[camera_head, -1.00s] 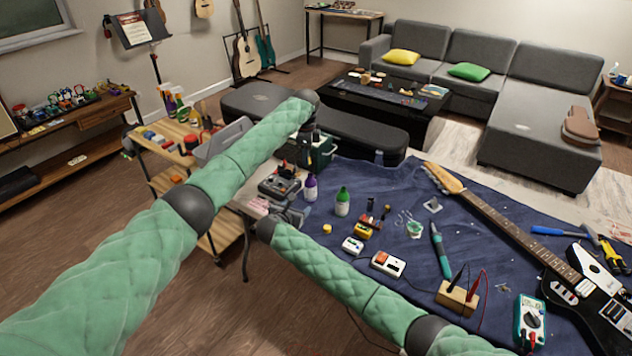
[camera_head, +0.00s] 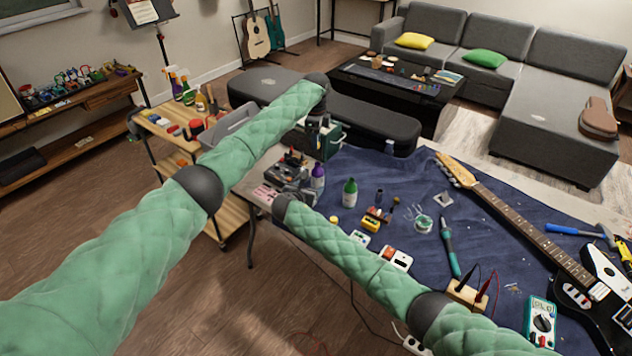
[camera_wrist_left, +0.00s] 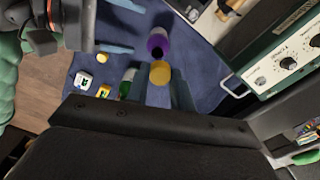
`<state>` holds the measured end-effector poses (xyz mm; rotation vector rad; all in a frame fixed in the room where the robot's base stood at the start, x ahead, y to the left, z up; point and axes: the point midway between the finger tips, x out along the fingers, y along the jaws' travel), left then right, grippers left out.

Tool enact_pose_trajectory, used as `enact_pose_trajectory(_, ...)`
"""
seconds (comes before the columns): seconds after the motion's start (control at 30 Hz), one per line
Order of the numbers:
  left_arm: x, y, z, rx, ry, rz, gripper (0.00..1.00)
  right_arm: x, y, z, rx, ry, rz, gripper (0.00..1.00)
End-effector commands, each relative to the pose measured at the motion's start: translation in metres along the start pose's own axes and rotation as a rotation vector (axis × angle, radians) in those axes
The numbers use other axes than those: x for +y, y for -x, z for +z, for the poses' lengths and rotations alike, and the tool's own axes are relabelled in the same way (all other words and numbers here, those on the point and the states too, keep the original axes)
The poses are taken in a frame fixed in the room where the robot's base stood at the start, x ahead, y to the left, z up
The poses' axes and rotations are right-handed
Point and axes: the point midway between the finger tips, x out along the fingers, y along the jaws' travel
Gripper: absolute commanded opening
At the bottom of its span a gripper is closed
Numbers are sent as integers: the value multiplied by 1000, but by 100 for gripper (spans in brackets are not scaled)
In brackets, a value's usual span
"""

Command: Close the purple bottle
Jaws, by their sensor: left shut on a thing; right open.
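The purple bottle (camera_head: 318,177) stands upright on the blue mat; its dark, open-looking mouth shows in the left wrist view, with the body (camera_wrist_left: 157,36) beyond. My left gripper (camera_wrist_left: 157,78) is shut on a round yellow cap (camera_wrist_left: 160,73), which looks close to the bottle's mouth but apart from it in this view. In the head view the left gripper (camera_head: 316,138) is above the bottle, pointing down. My right gripper (camera_head: 303,189) is open, low beside the bottle on its left; its spread fingers (camera_wrist_left: 128,27) point towards the bottle in the wrist view. Their exact gap to the bottle is unclear.
A green bottle (camera_head: 350,193) stands close on the right. Another small yellow piece (camera_head: 335,219) lies on the blue mat (camera_head: 400,180). A dark green amplifier box (camera_wrist_left: 285,60) is just behind. Small pedals (camera_head: 397,258) and a soldering tool (camera_head: 447,250) lie nearer the front.

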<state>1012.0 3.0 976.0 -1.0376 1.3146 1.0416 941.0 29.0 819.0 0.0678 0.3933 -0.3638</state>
Motion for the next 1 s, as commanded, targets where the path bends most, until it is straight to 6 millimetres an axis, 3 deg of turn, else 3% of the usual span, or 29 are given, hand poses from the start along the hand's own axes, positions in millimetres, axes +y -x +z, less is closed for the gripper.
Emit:
enact_pose_trajectory(0.3, 0, 1, -1, 0, -1, -1, 3, 0, -51, 1, 0, 1, -1, 67)
enact_pose_trajectory(0.5, 0, 1, -1, 0, -1, -1, 3, 0, -73, 0, 0, 1, -1, 67)
enact_pose_trajectory(1.0, 0, 1, -1, 0, -1, -1, 3, 0, -83, 0, 0, 0, 1, 67)
